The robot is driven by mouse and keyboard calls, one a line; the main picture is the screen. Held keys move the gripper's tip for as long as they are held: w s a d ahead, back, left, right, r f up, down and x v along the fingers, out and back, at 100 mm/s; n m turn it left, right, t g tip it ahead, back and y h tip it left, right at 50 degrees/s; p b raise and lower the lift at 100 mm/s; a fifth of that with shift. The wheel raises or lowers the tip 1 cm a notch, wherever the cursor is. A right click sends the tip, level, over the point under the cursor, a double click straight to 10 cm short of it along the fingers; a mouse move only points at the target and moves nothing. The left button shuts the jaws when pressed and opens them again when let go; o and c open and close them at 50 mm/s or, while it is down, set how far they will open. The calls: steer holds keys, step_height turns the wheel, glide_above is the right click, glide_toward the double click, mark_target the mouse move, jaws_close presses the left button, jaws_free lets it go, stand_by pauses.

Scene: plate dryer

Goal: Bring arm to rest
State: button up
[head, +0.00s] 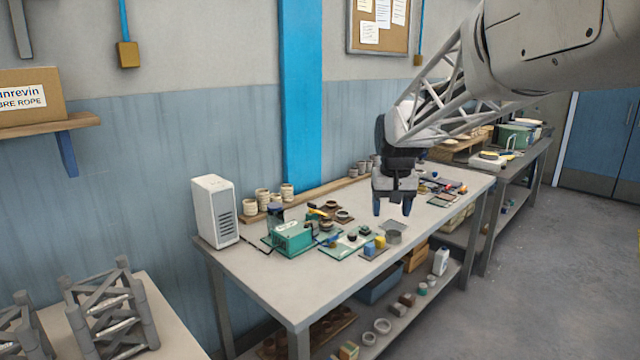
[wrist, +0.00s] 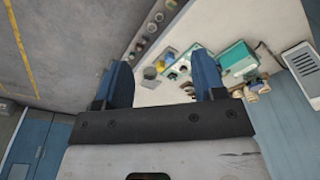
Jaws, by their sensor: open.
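My gripper (head: 392,208) hangs above the workbench (head: 285,290) in the head view, toward its right half. Its two blue fingers point down and stand apart, with nothing between them. In the wrist view my gripper (wrist: 163,88) also shows open and empty, with the bench top and its items beyond the fingers. The arm reaches in from the upper right of the head view. No plate held by the gripper shows in either view.
A green box (head: 293,238), a grey round container (head: 394,236) and small parts lie on the bench. A white vented unit (head: 215,212) stands at its left end, several beige cups (head: 263,197) behind. The bench's front left top is clear.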

steer(key=s+f, duration=0.2)
steer(key=s, duration=1.1)
steer(key=s+d+f, duration=0.1)
steer(key=s+f, duration=0.2)
steer(key=s, duration=1)
steer(key=s+f+t, duration=0.1)
steer(key=s+f, duration=0.1)
steer(key=s, duration=1.1)
steer(key=shift+d+f, duration=0.35)
